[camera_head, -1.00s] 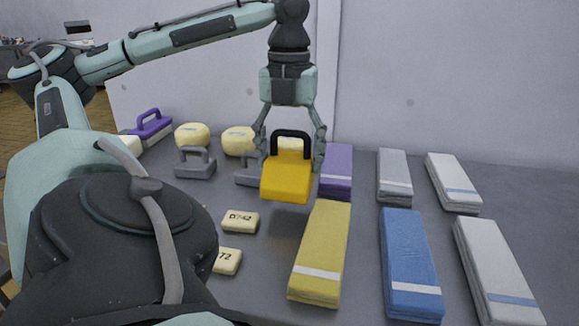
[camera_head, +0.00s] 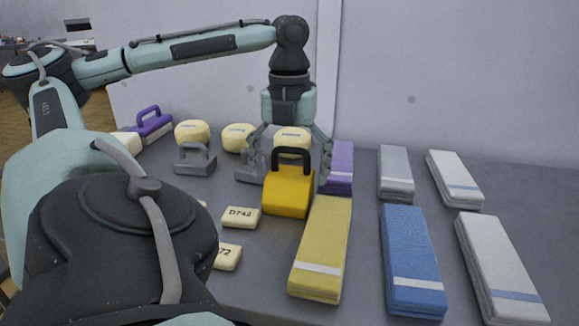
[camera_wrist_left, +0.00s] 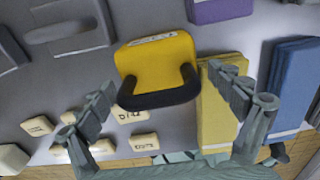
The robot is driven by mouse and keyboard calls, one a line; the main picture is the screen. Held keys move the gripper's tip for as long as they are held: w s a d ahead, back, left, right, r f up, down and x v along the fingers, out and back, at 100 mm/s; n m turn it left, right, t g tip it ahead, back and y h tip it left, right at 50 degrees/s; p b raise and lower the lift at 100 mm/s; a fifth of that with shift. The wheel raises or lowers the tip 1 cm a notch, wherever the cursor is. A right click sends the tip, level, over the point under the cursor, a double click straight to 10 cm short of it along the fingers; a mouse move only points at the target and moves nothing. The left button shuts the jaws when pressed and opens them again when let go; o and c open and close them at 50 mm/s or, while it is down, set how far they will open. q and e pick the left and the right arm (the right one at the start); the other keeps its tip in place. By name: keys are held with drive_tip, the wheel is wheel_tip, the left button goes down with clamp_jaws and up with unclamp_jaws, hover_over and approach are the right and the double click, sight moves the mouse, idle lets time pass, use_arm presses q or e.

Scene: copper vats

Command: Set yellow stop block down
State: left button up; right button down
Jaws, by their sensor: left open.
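The yellow stop block (camera_head: 287,194) with its black handle stands upright on the grey table, close to the left end of the yellow towel stack. My left gripper (camera_head: 288,166) is open, with one finger on each side of the black handle and apart from it. In the left wrist view the yellow block (camera_wrist_left: 157,62) lies beyond the spread fingers of the gripper (camera_wrist_left: 166,95), and its handle shows between them. My right gripper is not in view.
Yellow (camera_head: 322,245), blue (camera_head: 408,255), purple (camera_head: 341,165) and white (camera_head: 497,262) folded stacks lie to the right. Grey handled blocks (camera_head: 195,160), pale yellow rounded pieces (camera_head: 192,133) and small labelled tiles (camera_head: 241,217) are to the left. A wall stands behind.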

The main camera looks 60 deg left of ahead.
sight(290, 174)
use_arm(q)
drive_tip(key=shift+r, duration=0.2)
wheel_tip(290, 174, up, 11)
drive_tip(key=p, duration=0.3)
drive_tip(key=shift+f, duration=0.2)
drive_tip(key=shift+o, duration=0.6)
drive_tip(key=shift+r, duration=0.65)
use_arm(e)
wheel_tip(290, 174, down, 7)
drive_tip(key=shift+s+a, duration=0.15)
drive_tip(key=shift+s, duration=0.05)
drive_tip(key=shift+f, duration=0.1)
